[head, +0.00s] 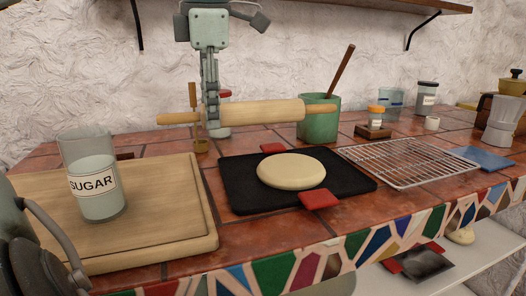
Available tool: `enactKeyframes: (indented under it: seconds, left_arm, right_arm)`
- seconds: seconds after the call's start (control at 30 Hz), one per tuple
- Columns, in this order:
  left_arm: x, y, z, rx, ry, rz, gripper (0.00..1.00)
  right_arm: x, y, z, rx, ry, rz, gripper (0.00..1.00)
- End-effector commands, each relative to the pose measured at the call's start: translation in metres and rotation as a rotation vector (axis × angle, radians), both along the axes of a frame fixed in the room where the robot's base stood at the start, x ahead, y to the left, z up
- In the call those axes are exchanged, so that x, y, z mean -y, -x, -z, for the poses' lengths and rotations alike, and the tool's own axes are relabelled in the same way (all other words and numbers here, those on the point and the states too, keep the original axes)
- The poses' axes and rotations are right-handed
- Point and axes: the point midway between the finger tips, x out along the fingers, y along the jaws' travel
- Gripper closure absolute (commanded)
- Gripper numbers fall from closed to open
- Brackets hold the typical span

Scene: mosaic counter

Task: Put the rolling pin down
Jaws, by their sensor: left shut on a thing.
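The wooden rolling pin (265,111) is held level, crosswise, above the back of the counter, behind the black tray. My left gripper (211,112) comes down from above and is shut on it, left of its middle. The pin's left handle stands free in front of the wall; its right handle passes in front of the green pot. A pale flat round of dough (291,171) lies on the black tray (236,193) with red grips. The tiled counter (270,231) has a mosaic front edge.
A sugar jar (97,196) stands on the wooden board (157,214) at left. A green pot (317,124) with a wooden handle, a small orange-lidded jar (376,116) and a wire rack (408,161) are to the right. A red-lidded jar (218,130) is partly hidden behind the pin.

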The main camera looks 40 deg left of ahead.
Motion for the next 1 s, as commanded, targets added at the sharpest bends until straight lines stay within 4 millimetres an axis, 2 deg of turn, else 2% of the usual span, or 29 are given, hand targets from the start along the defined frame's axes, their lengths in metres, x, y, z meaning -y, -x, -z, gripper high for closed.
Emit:
enactKeyframes:
  seconds: [0.2, 0.33, 0.53, 0.8, 1.0]
  left_arm:
    - [0.03, -0.038, 0.029, -0.006, -0.003, 0.002, 1.0]
    - [0.041, -0.052, 0.039, -0.001, -0.002, 0.001, 1.0]
    - [0.046, -0.057, 0.049, 0.001, 0.0, 0.0, 1.0]
    - [0.045, -0.056, 0.083, 0.002, 0.001, 0.0, 1.0]
    - [0.045, -0.057, 0.083, 0.002, 0.0, -0.001, 1.0]
  right_arm:
    - [-0.001, -0.001, 0.008, -0.004, -0.006, 0.0, 0.6]
    - [0.0, 0.001, 0.012, -0.009, -0.006, 0.001, 0.6]
    - [-0.001, 0.0, 0.014, -0.005, -0.008, -0.001, 0.6]
    - [-0.001, -0.002, 0.014, -0.003, -0.01, -0.001, 0.6]
    - [-0.001, -0.003, 0.015, -0.003, -0.01, -0.001, 0.6]
